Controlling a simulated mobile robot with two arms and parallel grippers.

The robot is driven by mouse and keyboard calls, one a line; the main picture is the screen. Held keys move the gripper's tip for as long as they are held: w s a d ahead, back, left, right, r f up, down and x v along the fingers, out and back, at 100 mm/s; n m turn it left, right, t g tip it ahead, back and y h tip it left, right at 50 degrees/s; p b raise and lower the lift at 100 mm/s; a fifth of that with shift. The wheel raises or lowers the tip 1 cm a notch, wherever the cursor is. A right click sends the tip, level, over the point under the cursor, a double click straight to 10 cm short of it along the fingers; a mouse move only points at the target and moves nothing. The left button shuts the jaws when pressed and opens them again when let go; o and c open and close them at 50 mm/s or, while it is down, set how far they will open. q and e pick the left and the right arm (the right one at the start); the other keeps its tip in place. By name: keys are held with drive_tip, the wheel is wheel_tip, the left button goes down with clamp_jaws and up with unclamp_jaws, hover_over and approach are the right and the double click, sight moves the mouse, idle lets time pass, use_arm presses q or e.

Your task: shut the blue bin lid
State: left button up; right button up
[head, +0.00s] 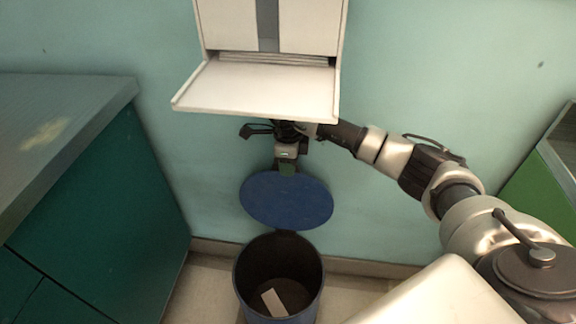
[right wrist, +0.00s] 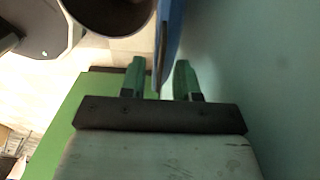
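The blue bin lid (head: 286,201) stands raised, close to the wall, above the open dark mouth of the bin (head: 241,278). My right gripper (head: 287,169) is at the lid's top edge, pointing down. In the right wrist view, the right gripper (right wrist: 160,77) has its two green fingers apart. The edge of the lid (right wrist: 170,45) lies between them, with a gap visible on each side. The bin (right wrist: 105,18) shows at the top of that view. My left gripper is not in view.
A white dispenser with a tray (head: 260,88) hangs on the wall just above my right gripper. A green cabinet with a grey top (head: 95,215) stands left of the bin. A pale flat piece (head: 273,302) lies inside the bin. A green counter (head: 545,180) is at the right.

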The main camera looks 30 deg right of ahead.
drive_tip(key=shift+f, duration=0.35)
clamp_jaws()
